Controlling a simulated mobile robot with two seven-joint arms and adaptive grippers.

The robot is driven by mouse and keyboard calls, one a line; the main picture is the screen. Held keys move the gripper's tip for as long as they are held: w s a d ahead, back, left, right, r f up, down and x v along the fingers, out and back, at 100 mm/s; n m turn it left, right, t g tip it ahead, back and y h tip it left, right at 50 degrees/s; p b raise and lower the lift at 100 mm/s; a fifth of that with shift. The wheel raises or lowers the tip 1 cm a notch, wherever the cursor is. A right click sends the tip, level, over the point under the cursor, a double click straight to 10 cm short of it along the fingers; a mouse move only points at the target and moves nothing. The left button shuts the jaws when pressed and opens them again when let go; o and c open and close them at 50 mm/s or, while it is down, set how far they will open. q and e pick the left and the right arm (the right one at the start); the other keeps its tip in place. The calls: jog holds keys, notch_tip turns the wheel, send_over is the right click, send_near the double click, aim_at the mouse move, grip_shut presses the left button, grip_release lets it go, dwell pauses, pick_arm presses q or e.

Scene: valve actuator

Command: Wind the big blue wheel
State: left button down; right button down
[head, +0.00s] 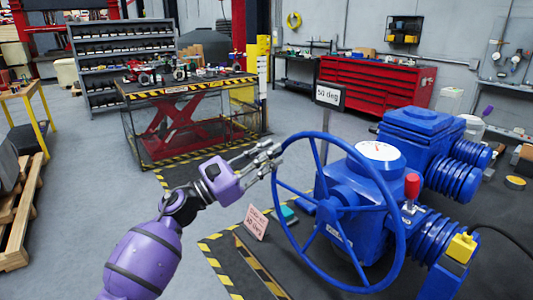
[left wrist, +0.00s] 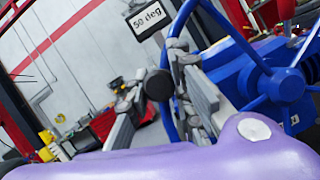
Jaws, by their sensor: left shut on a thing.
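The big blue wheel (head: 398,226) stands upright on the front of a blue valve actuator (head: 350,180). My left gripper (head: 272,158) reaches in from the left and is shut on the wheel's rim at its upper left. In the left wrist view, the gripper's fingers (left wrist: 178,85) lie around the blue rim (left wrist: 184,20), and the wheel's hub (left wrist: 286,84) is to the right. A round dial (head: 380,151) sits on top of the actuator. A sign (head: 329,95) behind reads "50 deg". My right gripper is not in view.
A small placard (head: 256,222) stands on the floor left of the wheel. A red-handled lever (head: 411,188) and a yellow box (head: 462,247) are right of the wheel. A lift table (head: 190,87) with parts stands behind. Grey floor at left is mostly free.

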pick_arm(q)
jog(key=shift+w+a+f+n, duration=0.25)
jog(key=shift+f+n, duration=0.05)
jog(key=shift+n, duration=0.1)
jog(key=f+n+t+y+b, duration=0.1)
jog(key=f+n+t+y, duration=0.1)
jog(key=f+n, duration=0.5)
jog(key=s+f+n+t+y+b, duration=0.1)
jog(key=f+n+t+y, duration=0.1)
jog(key=f+n, duration=0.5)
jog(key=d+f+n+t+y+b, duration=0.1)
jog(key=f+n+t+y, duration=0.1)
jog(key=f+n, duration=0.4)
jog(key=shift+s+f+n+y, duration=0.2)
jog(key=shift+f+y, duration=0.25)
jog(key=shift+f, duration=0.25)
jog(key=shift+s+f+n+y, duration=0.1)
jog(key=shift+f+n+y, duration=0.1)
jog(key=shift+f+y, duration=0.35)
jog(key=shift+s+d+f+n, duration=0.15)
jog(key=shift+s+f+n, duration=0.15)
jog(key=shift+f, duration=0.15)
jog(key=shift+s+d+f, duration=0.15)
jog(key=shift+f, duration=0.3)
jog(key=c, duration=1.7)
grip_release()
jog(key=shift+c, duration=0.2)
jog(key=shift+o, duration=0.5)
